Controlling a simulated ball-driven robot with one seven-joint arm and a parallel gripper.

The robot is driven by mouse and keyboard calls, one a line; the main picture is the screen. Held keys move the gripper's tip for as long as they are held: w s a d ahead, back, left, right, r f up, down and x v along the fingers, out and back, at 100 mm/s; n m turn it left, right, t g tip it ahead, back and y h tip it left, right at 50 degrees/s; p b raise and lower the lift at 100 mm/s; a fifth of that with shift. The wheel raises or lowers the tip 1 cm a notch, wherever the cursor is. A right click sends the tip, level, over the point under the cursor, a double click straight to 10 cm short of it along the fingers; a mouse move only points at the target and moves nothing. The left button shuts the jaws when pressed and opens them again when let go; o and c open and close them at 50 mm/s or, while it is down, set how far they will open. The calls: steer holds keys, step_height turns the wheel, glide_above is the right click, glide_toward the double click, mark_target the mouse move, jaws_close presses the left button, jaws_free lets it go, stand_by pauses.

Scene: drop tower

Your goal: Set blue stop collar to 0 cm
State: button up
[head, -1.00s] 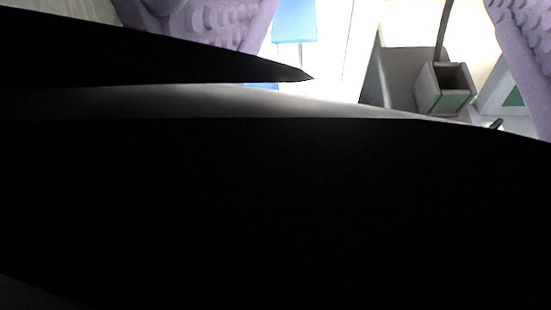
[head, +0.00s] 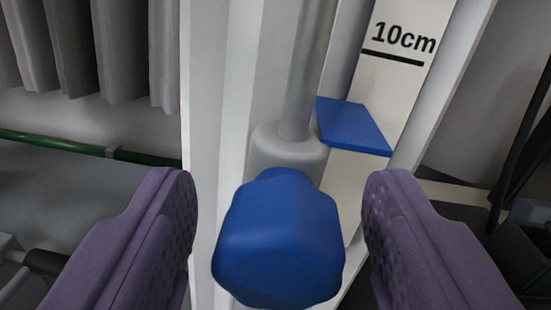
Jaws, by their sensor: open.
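The blue stop collar shows as a large rounded blue knob (head: 278,240) in the lower middle, with a flat blue pointer plate (head: 352,127) behind it to the right. A grey metal rod (head: 306,70) runs up from a pale cylindrical sleeve (head: 288,150) behind the knob. The pointer lies over a white scale strip (head: 390,75), below its "10cm" mark; no other mark is readable. My gripper (head: 280,225) is open, its purple fingers on the left and right of the knob. A gap shows on both sides, so I see no grip on it.
A white upright frame (head: 215,100) stands left of the rod, and another white edge (head: 455,75) right of the scale. Grey curtain folds (head: 105,50) and a green rail (head: 60,143) are at the left. Dark items (head: 525,235) stand at the right.

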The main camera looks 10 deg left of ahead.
mark_target(293, 204)
steer(key=shift+w, duration=0.2)
jaws_close()
step_height(293, 204, up, 13)
steer(key=p, duration=0.6)
steer(key=shift+f, duration=0.15)
steer(key=shift+w+a, duration=0.1)
steer(key=shift+c, duration=0.4)
jaws_free()
steer(key=shift+o, duration=0.4)
steer(key=shift+f, duration=0.1)
steer(key=v, duration=0.8)
